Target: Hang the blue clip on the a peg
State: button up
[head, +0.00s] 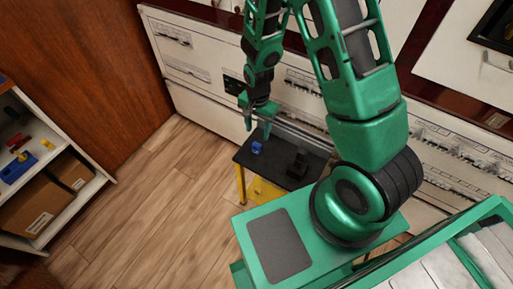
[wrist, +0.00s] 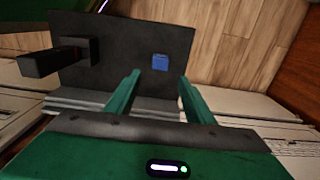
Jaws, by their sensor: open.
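The blue clip (head: 257,148) lies on a small dark table (head: 272,165) in the head view. It also shows in the wrist view (wrist: 160,62) as a small blue block on the dark top. My gripper (head: 258,125) is above the table, close over the clip in the picture. In the wrist view its two green fingers (wrist: 157,85) are apart, with nothing between them, and the clip shows beyond the tips. No lettered peg can be made out in either view.
A black block-like fixture (head: 298,165) stands on the table's right side; it also juts up in the wrist view (wrist: 58,58). White breaker cabinets (head: 190,60) line the wall behind. A shelf (head: 40,170) with small coloured parts is at left. Wooden floor (head: 150,190) lies open between.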

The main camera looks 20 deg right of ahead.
aim_at(256, 144)
notch_tip(256, 144, down, 5)
jog(key=shift+f, duration=0.2)
jog(key=shift+s+a+f, duration=0.1)
jog(key=shift+a+f, duration=0.05)
jog(key=shift+f, duration=1.15)
jog(key=shift+a+f, duration=0.1)
jog(key=shift+f, duration=1.2)
jog(key=c, duration=1.1)
